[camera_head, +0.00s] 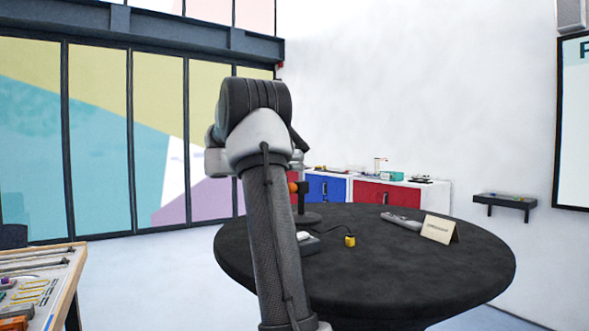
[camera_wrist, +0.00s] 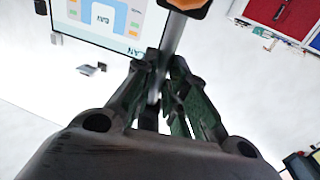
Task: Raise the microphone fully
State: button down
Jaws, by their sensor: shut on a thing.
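The microphone stand (camera_head: 301,203) is a dark upright on a round dark base, standing on the round black table (camera_head: 440,262). An orange part (camera_head: 292,187) shows on it, and my arm hides much of it. In the wrist view, my gripper (camera_wrist: 163,88) is shut on a pale grey rod (camera_wrist: 174,32), which appears to be part of the microphone. An orange piece (camera_wrist: 188,4) shows on the rod at the top edge. The microphone's upper end cannot be made out in the head view.
A yellow block (camera_head: 350,241), a remote-like grey object (camera_head: 401,222) and a folded card (camera_head: 440,229) lie on the black table. A tool bench (camera_head: 62,262) stands at the left. Blue and red cabinets (camera_head: 387,194) stand behind. The table's right side is mostly clear.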

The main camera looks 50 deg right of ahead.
aim_at(294, 130)
notch_tip(294, 130, up, 10)
jog(key=shift+r, duration=0.15)
jog(key=c, duration=1.5)
grip_release()
jog(key=shift+s+d, duration=0.1)
jog(key=shift+o, duration=0.2)
jog(key=v, duration=1.2)
